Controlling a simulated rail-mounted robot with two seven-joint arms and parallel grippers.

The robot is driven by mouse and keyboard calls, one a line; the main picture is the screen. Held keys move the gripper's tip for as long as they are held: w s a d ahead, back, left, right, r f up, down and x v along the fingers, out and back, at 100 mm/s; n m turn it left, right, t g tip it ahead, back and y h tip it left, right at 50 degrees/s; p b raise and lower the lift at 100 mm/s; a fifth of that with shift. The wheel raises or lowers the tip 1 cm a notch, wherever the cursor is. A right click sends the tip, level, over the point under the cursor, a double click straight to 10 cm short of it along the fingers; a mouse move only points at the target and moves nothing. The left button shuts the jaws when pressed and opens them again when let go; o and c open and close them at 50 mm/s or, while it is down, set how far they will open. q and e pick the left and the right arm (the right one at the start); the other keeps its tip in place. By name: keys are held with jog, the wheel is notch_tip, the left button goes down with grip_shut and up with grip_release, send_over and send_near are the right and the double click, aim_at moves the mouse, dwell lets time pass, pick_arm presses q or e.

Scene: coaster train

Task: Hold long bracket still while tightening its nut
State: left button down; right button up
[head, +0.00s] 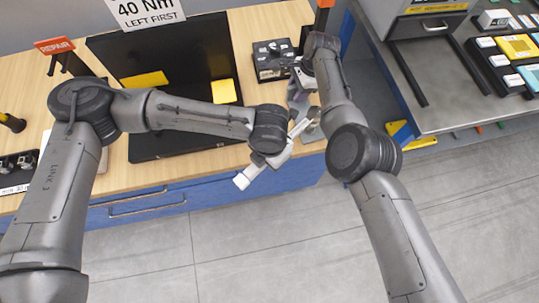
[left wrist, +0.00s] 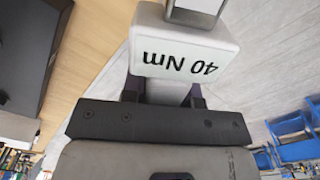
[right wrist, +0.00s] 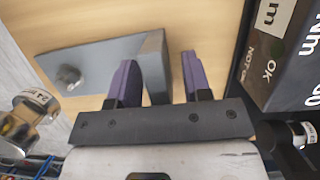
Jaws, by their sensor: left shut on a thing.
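The long bracket (right wrist: 105,68) is a grey metal plate with an upright flange at one end and a nut (right wrist: 69,79) near the other, seen in the right wrist view. My right gripper (right wrist: 162,75) has its purple fingers on either side of the flange, with a gap showing beside the right finger, so it is open around it. My left gripper (left wrist: 165,92) is shut on a torque wrench, whose white block (left wrist: 185,45) reads "40 Nm". In the head view the white wrench (head: 242,181) slants at the bench's front edge. Its working end is partly hidden by my arms.
A black box (head: 272,62) stands on the wooden bench (head: 262,20) behind the right gripper. It also shows close beside that gripper in the right wrist view (right wrist: 285,75). A black mat (head: 175,55) with yellow pieces lies left. A grey table (head: 440,95) stands right.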

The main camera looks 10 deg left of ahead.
pick_arm(q)
jog(key=shift+r, duration=0.1)
pick_arm(e)
jog(key=shift+r, duration=0.1)
jog(key=v, duration=1.1)
jog(key=shift+d+r, duration=0.2)
jog(key=shift+r, duration=0.15)
